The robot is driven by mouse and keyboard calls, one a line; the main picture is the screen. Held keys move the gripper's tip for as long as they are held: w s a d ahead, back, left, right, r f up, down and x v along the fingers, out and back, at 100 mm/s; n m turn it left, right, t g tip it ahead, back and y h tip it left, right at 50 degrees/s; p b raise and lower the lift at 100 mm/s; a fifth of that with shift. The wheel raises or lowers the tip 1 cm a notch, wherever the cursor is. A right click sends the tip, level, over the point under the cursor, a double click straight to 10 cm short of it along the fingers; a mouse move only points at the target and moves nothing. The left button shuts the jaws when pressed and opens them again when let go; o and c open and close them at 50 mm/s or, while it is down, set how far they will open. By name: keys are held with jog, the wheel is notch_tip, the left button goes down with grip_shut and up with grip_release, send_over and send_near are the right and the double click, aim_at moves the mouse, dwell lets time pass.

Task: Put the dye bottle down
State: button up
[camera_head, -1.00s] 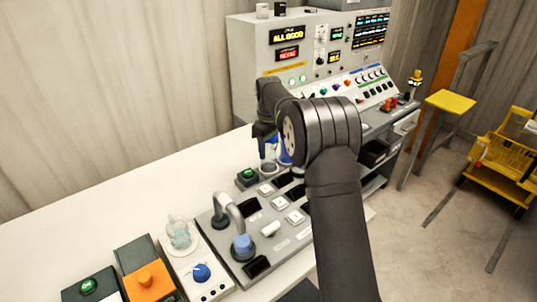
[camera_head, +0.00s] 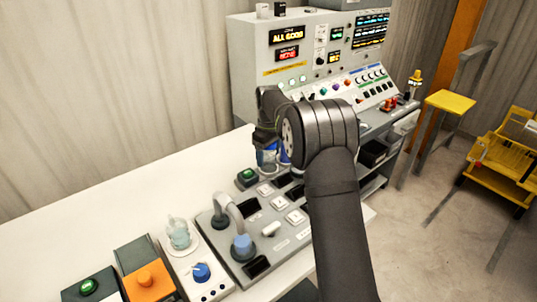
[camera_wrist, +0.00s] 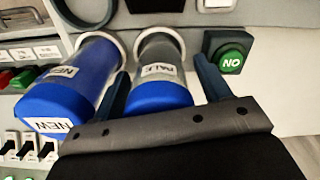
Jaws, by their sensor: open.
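In the wrist view a bottle with a blue cap and a label that seems to read "PALE" (camera_wrist: 158,72) stands in a pale ring between my fingers. My gripper (camera_wrist: 162,88) is open around it, one finger on each side; whether a finger touches it I cannot tell. Another bottle (camera_wrist: 72,82), dark blue with a blue cap and marked "NEW", stands in a ring just left of the left finger. In the head view my gripper (camera_head: 266,142) is above the bottles at the panel's far end, partly hidden by my own arm.
A green "ON" button (camera_wrist: 231,61) sits close right of the right finger. The grey panel (camera_head: 262,214) carries a curved pipe (camera_head: 226,204) and several switches. A glass vessel (camera_head: 179,234) and an orange box (camera_head: 147,283) stand nearer. The white tabletop (camera_head: 110,215) has free room at left.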

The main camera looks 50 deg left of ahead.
notch_tip(320, 180, up, 12)
dwell(0.4)
notch_tip(320, 180, down, 12)
jog(key=shift+r, duration=1.75)
